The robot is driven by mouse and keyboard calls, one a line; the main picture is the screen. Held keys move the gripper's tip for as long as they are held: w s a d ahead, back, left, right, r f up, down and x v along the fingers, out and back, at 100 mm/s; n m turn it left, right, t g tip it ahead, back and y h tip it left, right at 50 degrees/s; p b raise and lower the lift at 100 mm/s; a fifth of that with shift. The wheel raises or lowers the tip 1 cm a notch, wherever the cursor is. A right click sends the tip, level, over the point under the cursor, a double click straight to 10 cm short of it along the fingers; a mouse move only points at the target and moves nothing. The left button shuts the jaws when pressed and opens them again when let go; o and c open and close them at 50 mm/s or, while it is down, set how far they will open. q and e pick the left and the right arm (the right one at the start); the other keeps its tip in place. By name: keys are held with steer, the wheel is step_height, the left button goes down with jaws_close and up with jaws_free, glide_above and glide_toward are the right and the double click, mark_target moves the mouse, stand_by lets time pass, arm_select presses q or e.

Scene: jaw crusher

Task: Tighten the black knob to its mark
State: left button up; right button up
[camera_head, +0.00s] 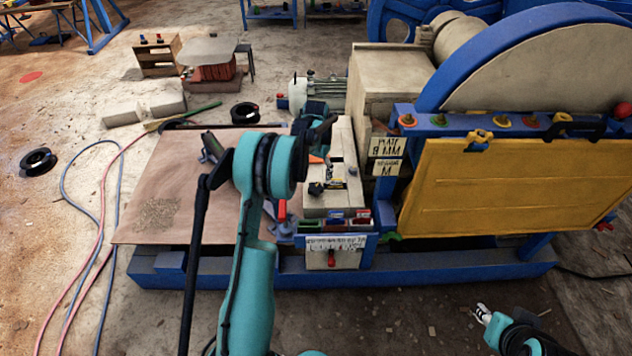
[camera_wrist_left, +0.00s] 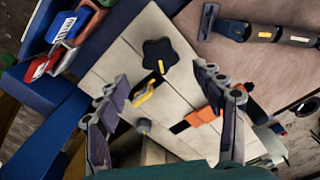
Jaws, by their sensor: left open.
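The black knob (camera_wrist_left: 160,55) is star-shaped and sits on a pale plate (camera_wrist_left: 118,62) in the left wrist view. A yellow mark lies at its lower edge. In the head view a small dark shape (camera_head: 316,188) on the pale block looks like the knob. My left gripper (camera_wrist_left: 164,82) is open, its two fingers apart on either side of the picture, with the knob beyond and between them, not gripped. In the head view my left gripper (camera_head: 318,132) is above the block, partly hidden by its own arm. My right gripper (camera_head: 485,314) is low at the right, its jaws unclear.
A yellow-and-black piece (camera_wrist_left: 145,93) and an orange piece (camera_wrist_left: 203,116) lie near the knob. Coloured clips (camera_head: 348,217) stand at the block's front. The yellow panel (camera_head: 490,190) and large wheel stand to the right. A brown sheet (camera_head: 165,180) lies to the left.

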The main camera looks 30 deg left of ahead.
mark_target(316, 186)
arm_select(q)
step_height(316, 186, up, 6)
steer(key=shift+r, duration=0.1)
stand_by(0.5)
steer(key=s+d+r+t, duration=0.4)
steer(key=s+d+r, duration=0.9)
steer(key=r, duration=0.1)
steer(key=s+d+f+t, duration=0.1)
steer(key=s+d, duration=0.3)
steer(key=s, duration=0.4)
steer(key=s+d+f+t, duration=0.2)
steer(key=s+d, duration=0.2)
steer(key=s, duration=0.4)
steer(key=shift+d+f, duration=0.2)
steer(key=shift+f, duration=0.2)
